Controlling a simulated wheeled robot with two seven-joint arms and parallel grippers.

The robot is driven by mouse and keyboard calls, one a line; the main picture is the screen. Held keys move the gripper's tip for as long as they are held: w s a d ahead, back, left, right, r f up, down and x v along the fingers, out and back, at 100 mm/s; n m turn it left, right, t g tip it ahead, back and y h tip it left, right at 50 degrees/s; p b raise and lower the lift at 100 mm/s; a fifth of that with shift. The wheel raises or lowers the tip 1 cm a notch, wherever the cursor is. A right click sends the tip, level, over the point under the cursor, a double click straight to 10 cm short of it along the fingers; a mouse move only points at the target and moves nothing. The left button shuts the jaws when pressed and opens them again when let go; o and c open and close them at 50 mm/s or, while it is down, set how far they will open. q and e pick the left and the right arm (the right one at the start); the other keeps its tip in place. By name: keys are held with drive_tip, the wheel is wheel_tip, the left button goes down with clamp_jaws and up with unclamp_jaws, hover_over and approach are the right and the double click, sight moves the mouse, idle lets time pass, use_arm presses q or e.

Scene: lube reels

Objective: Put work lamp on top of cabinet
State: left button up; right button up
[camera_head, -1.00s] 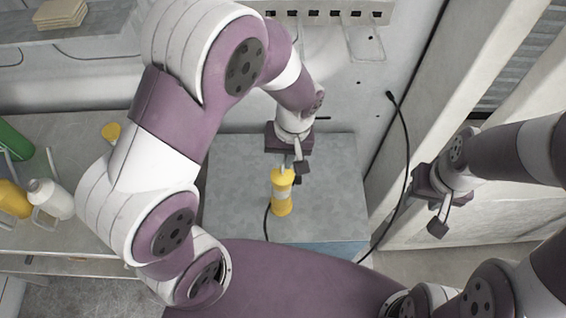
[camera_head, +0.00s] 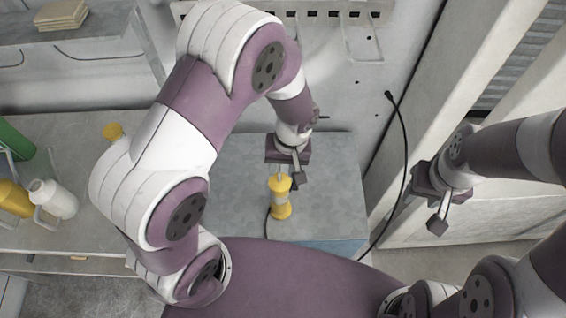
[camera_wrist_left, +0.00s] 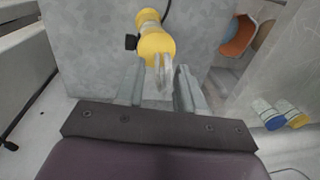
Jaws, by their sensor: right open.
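The yellow work lamp (camera_head: 280,198) is over the cabinet top (camera_head: 330,185), close to upright, with its dark cord trailing to the left. I cannot tell for sure whether its base touches the top. My left gripper (camera_head: 286,171) is directly above and behind the lamp's upper end. In the left wrist view, the lamp (camera_wrist_left: 155,42) is just beyond the fingertips, and its pale hook reaches back between the spread fingers of my left gripper (camera_wrist_left: 159,80). There are gaps beside the hook. My right gripper (camera_head: 436,210) is open and empty at the right, away from the lamp.
A workbench (camera_head: 70,140) at the left holds a white jug (camera_head: 55,198), a yellow bottle (camera_head: 14,198) and a green bottle (camera_head: 15,140). A black cable (camera_head: 405,150) hangs right of the cabinet. The cabinet's right part is clear.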

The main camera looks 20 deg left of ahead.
use_arm(q)
drive_tip(key=shift+w+r, duration=0.1)
drive_tip(key=shift+r, duration=0.35)
wheel_tip(320, 180, up, 11)
drive_tip(key=d+b, duration=0.1)
drive_tip(key=b, duration=0.1)
drive_tip(key=s+a+f+m+t+h, duration=0.1)
drive_tip(key=s+a+f+m+t, duration=0.1)
drive_tip(key=s+a, duration=0.3)
drive_tip(key=a+m, duration=0.1)
drive_tip(key=a, duration=0.2)
drive_tip(key=shift+s+a+f, duration=0.2)
drive_tip(key=shift+a+f, duration=0.05)
drive_tip(key=shift+f, duration=0.15)
